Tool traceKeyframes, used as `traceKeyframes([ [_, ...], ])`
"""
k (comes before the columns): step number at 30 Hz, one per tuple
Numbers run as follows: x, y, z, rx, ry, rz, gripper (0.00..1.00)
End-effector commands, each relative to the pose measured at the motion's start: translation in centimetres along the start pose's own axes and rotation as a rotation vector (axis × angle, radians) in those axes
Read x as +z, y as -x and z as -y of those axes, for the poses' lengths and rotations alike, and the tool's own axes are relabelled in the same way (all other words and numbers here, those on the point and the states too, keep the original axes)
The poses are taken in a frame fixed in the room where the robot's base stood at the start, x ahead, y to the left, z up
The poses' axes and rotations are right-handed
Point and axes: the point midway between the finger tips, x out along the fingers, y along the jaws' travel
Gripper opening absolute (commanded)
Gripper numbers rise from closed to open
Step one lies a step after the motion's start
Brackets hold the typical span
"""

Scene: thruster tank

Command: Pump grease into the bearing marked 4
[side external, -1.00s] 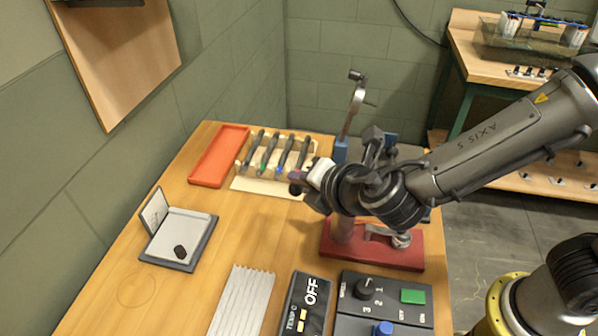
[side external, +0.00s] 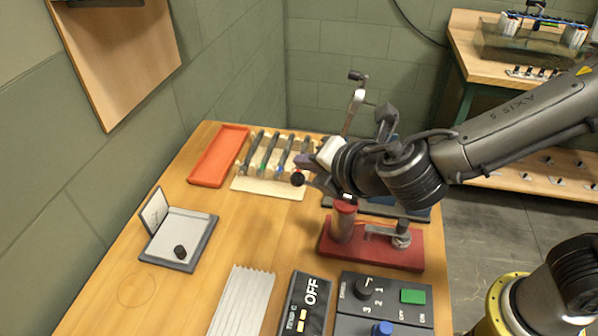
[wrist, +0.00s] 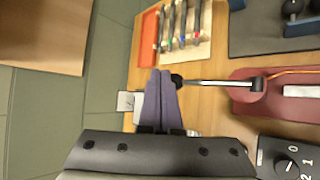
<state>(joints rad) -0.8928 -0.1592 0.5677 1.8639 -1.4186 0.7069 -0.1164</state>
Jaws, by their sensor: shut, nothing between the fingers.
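A red base (side external: 395,254) with an upright red cylinder (side external: 344,222) stands on the bench. In the wrist view, a metal rod (wrist: 215,83) runs from the red base (wrist: 245,98) to a black knob (wrist: 176,81). The knob also shows in the side view (side external: 297,179). My gripper (side external: 308,164) is shut and empty, above the bench near the knob. In the wrist view its purple fingers (wrist: 160,76) lie just left of the knob; whether they touch it I cannot tell. A selector dial (side external: 368,288) sits on the front panel. I cannot make out a bearing marked 4.
An orange tray (side external: 218,155) and a wooden rack (side external: 268,187) holding several pens stand behind. A display reading OFF (side external: 304,305), a panel with a green button (side external: 412,297) and a ribbed plate (side external: 243,300) are in front.

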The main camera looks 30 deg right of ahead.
Motion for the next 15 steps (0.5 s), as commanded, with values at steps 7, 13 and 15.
traceKeyframes([
  [7,0.3,0.4,-0.3,0.002,-0.002,0.0,0.0],
  [13,1.2,1.7,-1.3,0.003,-0.002,0.0,0.0],
  [15,1.5,2.1,-1.6,0.002,-0.002,0.0,0.0],
])
